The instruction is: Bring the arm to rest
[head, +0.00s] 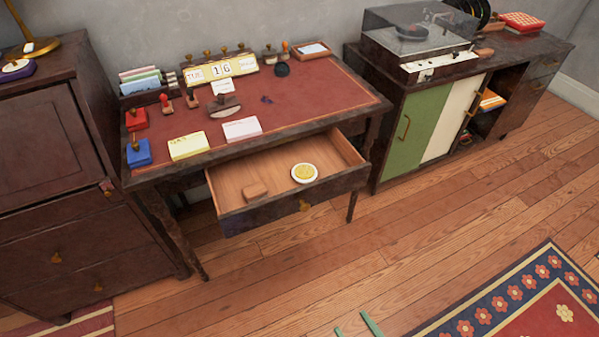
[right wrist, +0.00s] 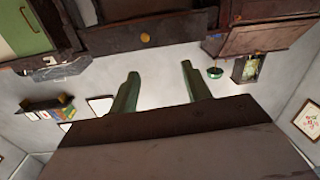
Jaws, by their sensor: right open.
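My right gripper (head: 354,322) shows only as two green fingertips at the bottom edge of the head view, over the wooden floor. In the right wrist view its two fingers (right wrist: 158,76) stand wide apart with nothing between them. The gripper is open, empty and clear of the desk and its drawer. The rest of the right arm is out of the head view. My left gripper is in neither view.
The desk (head: 320,97) has its drawer (head: 237,220) pulled out, with a round yellow-and-white item (head: 304,173) and a small brown block (head: 255,190) inside. A dark cabinet (head: 50,150) stands left, a record-player sideboard (head: 428,120) right. Floor (head: 290,275) in front is clear beside a patterned rug (head: 530,312).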

